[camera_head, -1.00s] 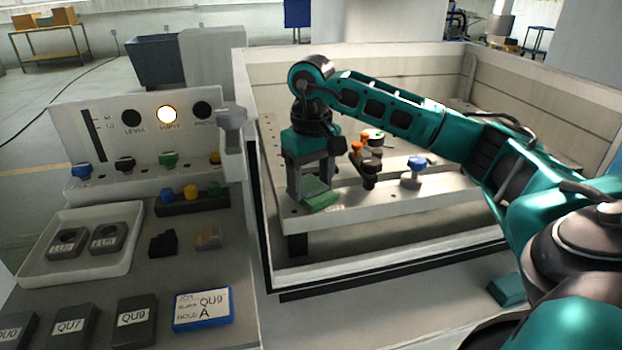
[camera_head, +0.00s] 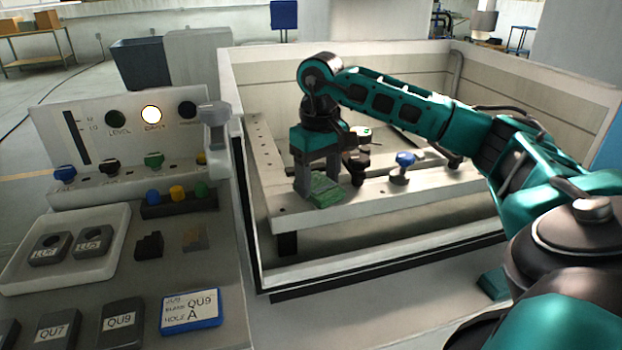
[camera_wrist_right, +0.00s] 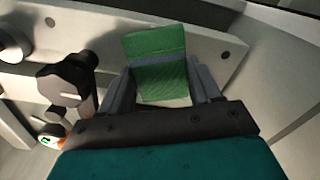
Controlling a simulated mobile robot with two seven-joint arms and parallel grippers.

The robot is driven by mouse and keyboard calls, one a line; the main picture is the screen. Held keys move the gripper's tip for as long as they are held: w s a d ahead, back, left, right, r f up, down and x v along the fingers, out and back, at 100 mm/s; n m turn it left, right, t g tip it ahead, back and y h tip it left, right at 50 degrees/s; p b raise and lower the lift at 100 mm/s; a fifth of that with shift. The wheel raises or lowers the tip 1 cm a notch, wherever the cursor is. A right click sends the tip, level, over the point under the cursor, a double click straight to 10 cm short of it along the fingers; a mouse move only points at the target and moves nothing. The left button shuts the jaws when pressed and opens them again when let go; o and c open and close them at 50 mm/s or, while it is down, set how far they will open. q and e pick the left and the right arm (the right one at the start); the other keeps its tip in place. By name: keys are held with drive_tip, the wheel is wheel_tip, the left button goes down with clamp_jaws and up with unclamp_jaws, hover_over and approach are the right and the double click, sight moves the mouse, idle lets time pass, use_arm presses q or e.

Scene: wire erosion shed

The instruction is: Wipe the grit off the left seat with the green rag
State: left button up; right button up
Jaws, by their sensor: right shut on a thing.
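The green rag (camera_head: 326,190) is between the fingers of my right gripper (camera_head: 318,186), low over the left part of the pale frame (camera_head: 272,190) inside the tank. The rag also shows in the right wrist view (camera_wrist_right: 157,62), spread flat between the two grey fingers (camera_wrist_right: 160,88). My right gripper is shut on the rag and points down. The rag is at the pale surface; whether it touches cannot be told. The seat under it and any grit are hidden or too small to make out. My left gripper is not in view.
A dark-knobbed clamp (camera_wrist_right: 66,84) stands close beside the gripper, left in the wrist view. A blue-knobbed clamp (camera_head: 404,160) stands further right on the frame. The tank wall (camera_head: 250,220) rises at left. The bench holds a white tray (camera_head: 110,262), several dark blocks and a blue-framed card (camera_head: 190,310).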

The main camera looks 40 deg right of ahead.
drive_tip(key=shift+s+d+f+b, duration=0.1)
drive_tip(key=shift+s+d+b, duration=0.15)
drive_tip(key=shift+d, duration=0.35)
drive_tip(key=shift+s+d+f+b, duration=0.15)
drive_tip(key=shift+s+d, duration=0.2)
drive_tip(key=shift+d, duration=0.2)
drive_tip(key=shift+s+d+r, duration=0.15)
drive_tip(key=shift+d, duration=0.1)
drive_tip(key=shift+w+a+p, duration=0.2)
drive_tip(key=shift+a+p, duration=0.3)
drive_tip(key=shift+p, duration=0.2)
drive_tip(key=shift+w+a+p, duration=0.25)
drive_tip(key=shift+a+p, duration=0.05)
drive_tip(key=shift+a, duration=0.15)
drive_tip(key=shift+w+a, duration=0.25)
drive_tip(key=shift+a, duration=0.15)
drive_tip(key=shift+w+a+r+p, duration=0.1)
drive_tip(key=shift+w+a+p, duration=0.4)
drive_tip(key=shift+a, duration=0.4)
drive_tip(key=shift+w+a, duration=0.45)
drive_tip(key=shift+a, duration=0.35)
